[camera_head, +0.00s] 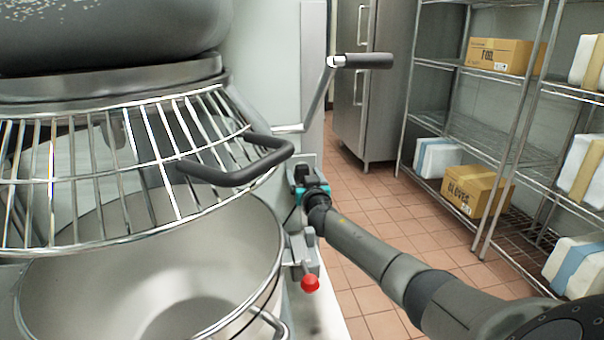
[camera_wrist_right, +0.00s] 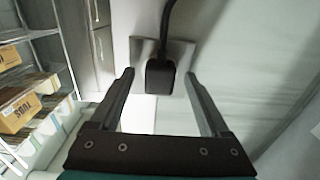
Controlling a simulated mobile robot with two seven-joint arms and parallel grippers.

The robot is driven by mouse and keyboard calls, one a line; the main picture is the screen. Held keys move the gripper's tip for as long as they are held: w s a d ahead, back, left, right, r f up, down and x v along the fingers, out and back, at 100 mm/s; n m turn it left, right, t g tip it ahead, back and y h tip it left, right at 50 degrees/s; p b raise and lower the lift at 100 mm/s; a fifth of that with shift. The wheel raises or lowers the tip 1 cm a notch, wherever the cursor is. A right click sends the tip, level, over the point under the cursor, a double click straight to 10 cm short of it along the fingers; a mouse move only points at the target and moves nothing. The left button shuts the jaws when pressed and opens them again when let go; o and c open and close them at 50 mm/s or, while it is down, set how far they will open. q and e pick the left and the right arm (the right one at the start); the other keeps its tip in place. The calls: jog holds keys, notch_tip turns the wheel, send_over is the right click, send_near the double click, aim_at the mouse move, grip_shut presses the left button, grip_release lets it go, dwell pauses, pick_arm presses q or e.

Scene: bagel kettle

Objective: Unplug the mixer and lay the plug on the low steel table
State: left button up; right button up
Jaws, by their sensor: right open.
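The mixer (camera_head: 150,150) fills the left of the head view, with its wire guard above a steel bowl (camera_head: 60,290). The black plug (camera_wrist_right: 160,77) sits at a steel socket plate (camera_wrist_right: 178,50) on the wall side in the right wrist view, its cord rising from it. My right gripper (camera_head: 306,180) is beside the mixer; in the right wrist view its open fingers (camera_wrist_right: 159,78) stand either side of the plug, with gaps visible. In the head view the gripper largely hides the plug. My left gripper is not in view. I cannot clearly identify the low steel table.
A crank handle (camera_head: 362,61) sticks out above my right gripper, and a red knob (camera_head: 310,283) below it. The guard's dark handle (camera_head: 240,165) is just left. Wire shelves (camera_head: 480,140) with boxes stand at right, beyond open tiled floor (camera_head: 385,215).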

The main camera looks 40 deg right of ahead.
dwell(0.5)
grip_shut()
dwell(0.7)
jog(key=shift+s, duration=0.1)
jog(key=shift+p+v, duration=0.6)
jog(key=shift+v, duration=0.8)
jog(key=shift+p+v, duration=0.6)
jog(key=shift+v, duration=0.95)
